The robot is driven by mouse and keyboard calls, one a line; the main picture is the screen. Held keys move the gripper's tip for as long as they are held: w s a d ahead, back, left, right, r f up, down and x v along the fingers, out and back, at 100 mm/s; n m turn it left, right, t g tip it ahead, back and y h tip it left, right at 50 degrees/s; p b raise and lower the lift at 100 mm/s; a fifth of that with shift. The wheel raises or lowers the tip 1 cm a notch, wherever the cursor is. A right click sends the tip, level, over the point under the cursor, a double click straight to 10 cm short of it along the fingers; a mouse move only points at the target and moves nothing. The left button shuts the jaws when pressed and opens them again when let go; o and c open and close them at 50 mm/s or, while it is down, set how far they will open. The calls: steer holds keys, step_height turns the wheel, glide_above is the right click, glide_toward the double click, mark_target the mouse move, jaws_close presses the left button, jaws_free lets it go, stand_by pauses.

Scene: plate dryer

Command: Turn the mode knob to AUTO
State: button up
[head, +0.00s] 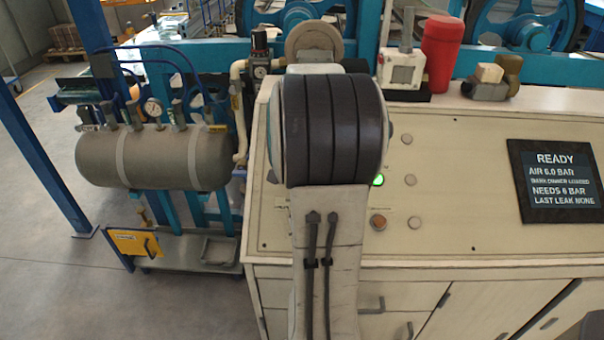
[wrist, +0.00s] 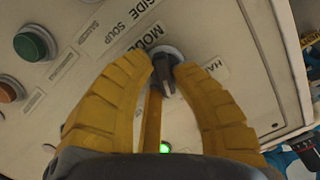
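The mode knob (wrist: 165,72) shows in the wrist view as a grey round base with a dark, narrow handle. "MODE" is printed above left of it, and a partly covered label beginning "HA" is at its right. I see no AUTO label. My gripper (wrist: 166,74) has two yellow ribbed fingers, one on each side of the knob. Their tips are apart, with the handle between them; I cannot tell whether either tip touches it. In the head view, my arm hides the knob and gripper.
A green button (wrist: 34,45) and an orange button (wrist: 10,90) sit left on the panel. A lit green lamp (wrist: 165,148) is near my fingers. The READY display (head: 555,180) is at the right of the console. A grey tank (head: 150,158) stands left.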

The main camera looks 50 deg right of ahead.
steer(key=o, duration=0.5)
steer(key=v, duration=1.2)
steer(key=shift+w, duration=0.1)
